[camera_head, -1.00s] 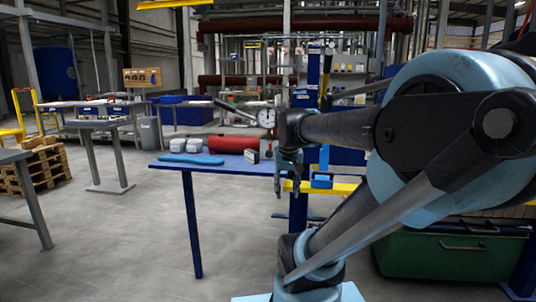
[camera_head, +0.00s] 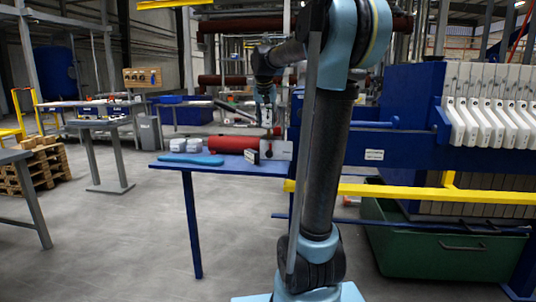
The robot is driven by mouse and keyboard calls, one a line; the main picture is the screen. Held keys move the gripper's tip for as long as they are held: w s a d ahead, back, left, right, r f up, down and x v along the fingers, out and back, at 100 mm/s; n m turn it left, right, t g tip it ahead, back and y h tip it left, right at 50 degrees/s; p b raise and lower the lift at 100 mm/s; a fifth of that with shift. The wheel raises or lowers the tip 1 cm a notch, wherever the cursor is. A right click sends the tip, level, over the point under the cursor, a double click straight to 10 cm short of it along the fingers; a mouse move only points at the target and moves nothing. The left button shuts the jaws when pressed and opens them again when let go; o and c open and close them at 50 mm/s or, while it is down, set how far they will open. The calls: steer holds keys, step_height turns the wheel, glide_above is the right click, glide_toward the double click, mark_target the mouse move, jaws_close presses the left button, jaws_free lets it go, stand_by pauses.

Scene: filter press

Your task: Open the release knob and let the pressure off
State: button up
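A red cylinder (camera_head: 232,144), which looks like a hand pump body, lies on the blue table (camera_head: 215,168). At its right end is a pale block (camera_head: 281,149) with a small dark knob-like part (camera_head: 268,151) on its front; I cannot tell for sure that this is the release knob. My gripper (camera_head: 267,124) points down just above that end of the pump. It is small and dark here, so its finger gap and any contact are unclear. The gauge's round face is hidden behind my gripper and wrist.
White rounded items (camera_head: 187,145) and a blue flat item (camera_head: 190,158) lie on the table left of the pump. A small dark-framed card (camera_head: 252,156) stands at the front edge. The filter press (camera_head: 400,150) with a yellow rail (camera_head: 420,191) fills the right side.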

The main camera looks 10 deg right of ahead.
mark_target(269, 151)
steer(key=x, duration=1.7)
steer(key=shift+w+f, duration=0.1)
steer(key=shift+f, duration=0.05)
steer(key=c, duration=0.8)
